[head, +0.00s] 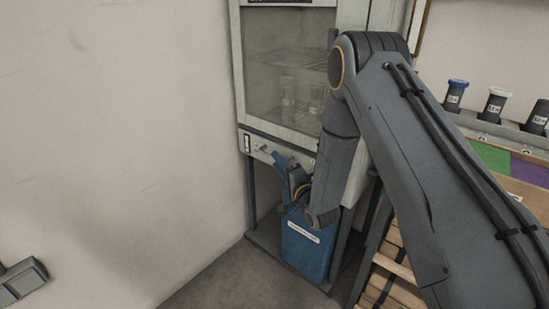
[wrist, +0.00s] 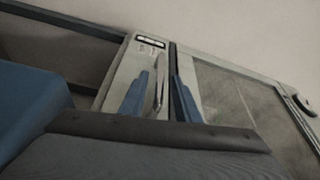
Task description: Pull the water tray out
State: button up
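The water tray's front appears to be the pale narrow panel (head: 258,145) below the glass door of the cabinet. It looks flush with the cabinet. In the wrist view the panel (wrist: 122,75) carries a small dark label and a thin metal bar handle (wrist: 158,88). My gripper (head: 278,158) is at this panel, its blue fingertips close to the front. In the wrist view my gripper (wrist: 160,95) is open, with one blue finger on each side of the handle and gaps between. Contact with the handle cannot be told. My arm hides the panel's right part.
The cabinet's glass door (head: 285,70) is shut, with glassware behind it. A blue container (head: 308,245) stands below, under my gripper. A wooden rack (head: 395,270) with dark-bodied jars (head: 495,105) above is at right. The left wall is bare.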

jog(key=shift+x, duration=2)
grip_shut()
